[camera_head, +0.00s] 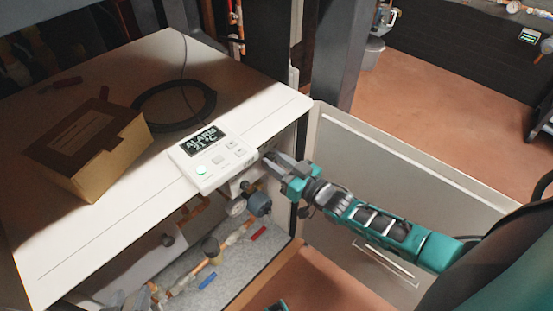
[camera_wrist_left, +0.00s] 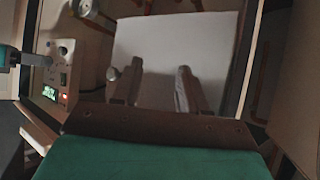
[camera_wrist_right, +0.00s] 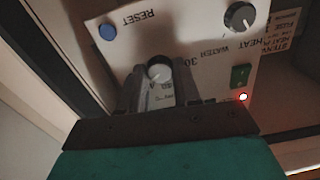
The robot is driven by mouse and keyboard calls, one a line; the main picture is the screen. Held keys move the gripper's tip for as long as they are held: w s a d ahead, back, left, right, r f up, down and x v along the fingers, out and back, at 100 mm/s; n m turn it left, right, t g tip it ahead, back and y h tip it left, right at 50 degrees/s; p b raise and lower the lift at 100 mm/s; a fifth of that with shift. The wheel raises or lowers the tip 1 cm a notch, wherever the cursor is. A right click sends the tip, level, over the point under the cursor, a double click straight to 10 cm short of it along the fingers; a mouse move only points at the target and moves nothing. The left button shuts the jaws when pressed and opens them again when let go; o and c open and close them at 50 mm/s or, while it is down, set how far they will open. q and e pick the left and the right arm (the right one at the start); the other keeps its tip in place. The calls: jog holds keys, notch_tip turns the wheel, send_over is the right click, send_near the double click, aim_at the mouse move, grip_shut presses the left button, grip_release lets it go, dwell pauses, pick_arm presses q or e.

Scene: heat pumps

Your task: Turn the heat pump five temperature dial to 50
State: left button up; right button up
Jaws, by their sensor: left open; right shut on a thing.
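A pale round dial (camera_wrist_right: 158,70) sits on a white control panel (camera_wrist_right: 195,40). My right gripper (camera_wrist_right: 155,92) is shut on this dial in the right wrist view, and its fingers hide part of the scale. "WATER" and "30" are printed beside it; the dial's exact setting cannot be read. In the head view my right gripper (camera_head: 275,165) reaches to the front of the heat pump, beside the alarm unit (camera_head: 212,160); the dial is hidden there. In the left wrist view my left gripper (camera_wrist_left: 155,72) is open with nothing between its fingers, before a pale flat surface.
The panel also has a blue reset button (camera_wrist_right: 107,31), a black knob (camera_wrist_right: 240,17), a green switch (camera_wrist_right: 241,75) and a lit red lamp (camera_wrist_right: 243,97). A cardboard box (camera_head: 90,150) and a coiled black cable (camera_head: 175,103) lie on top. An open door (camera_head: 400,175) stands to the right.

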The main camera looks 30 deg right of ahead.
jog(key=shift+m, duration=2)
jog(key=o, duration=1.1)
jog(key=shift+c, duration=0.2)
jog(key=shift+s+p, duration=0.1)
jog(key=shift+p, duration=0.2)
jog(key=p+v, duration=0.2)
jog(key=v, duration=1)
jog(key=shift+s+d, duration=0.15)
jog(key=shift+s, duration=0.15)
